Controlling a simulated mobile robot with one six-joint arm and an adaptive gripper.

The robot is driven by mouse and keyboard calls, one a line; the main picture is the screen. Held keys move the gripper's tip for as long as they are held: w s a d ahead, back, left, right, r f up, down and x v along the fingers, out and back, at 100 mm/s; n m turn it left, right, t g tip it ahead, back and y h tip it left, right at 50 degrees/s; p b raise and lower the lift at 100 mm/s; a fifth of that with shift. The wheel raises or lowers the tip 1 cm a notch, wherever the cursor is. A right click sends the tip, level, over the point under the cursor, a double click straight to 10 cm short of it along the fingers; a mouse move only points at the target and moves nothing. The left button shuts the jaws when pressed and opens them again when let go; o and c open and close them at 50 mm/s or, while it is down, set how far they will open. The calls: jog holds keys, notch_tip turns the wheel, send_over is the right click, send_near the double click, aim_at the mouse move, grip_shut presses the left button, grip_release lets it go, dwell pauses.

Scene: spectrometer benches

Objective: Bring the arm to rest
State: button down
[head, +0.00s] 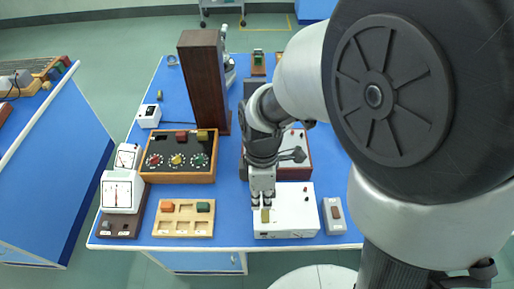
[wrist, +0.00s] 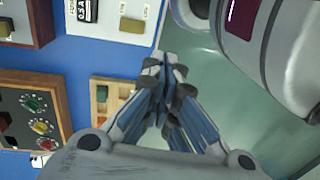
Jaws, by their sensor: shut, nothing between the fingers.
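My arm reaches over the blue bench (head: 140,225) from the right in the head view. My gripper (head: 261,204) points down above the front part of a white box (head: 290,222) with a tan block on it. In the wrist view my gripper (wrist: 165,62) is shut, its fingertips together and nothing held between them. The arm's large round joint hides much of the right side of the head view.
A wooden-framed knob panel (head: 180,172), a tray (head: 185,231) with coloured blocks, white meters (head: 118,195), a tall brown column (head: 203,90) and a small grey switch box (head: 334,215) crowd the bench. Another blue bench (head: 45,165) stands left, with open floor between.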

jog(key=s+d+r+m+t, duration=0.3)
jog(key=s+d+r+m, duration=0.1)
jog(key=r+m, duration=0.4)
jog(key=s+d+r+m+t, duration=0.3)
jog(key=s+d+r+m, duration=0.1)
jog(key=d+r+m, duration=0.3)
jog(key=r+m, duration=0.1)
jog(key=m, duration=0.1)
jog(key=shift+s+m+b, duration=0.2)
jog(key=shift+m+b, duration=0.1)
jog(key=shift+b, duration=0.05)
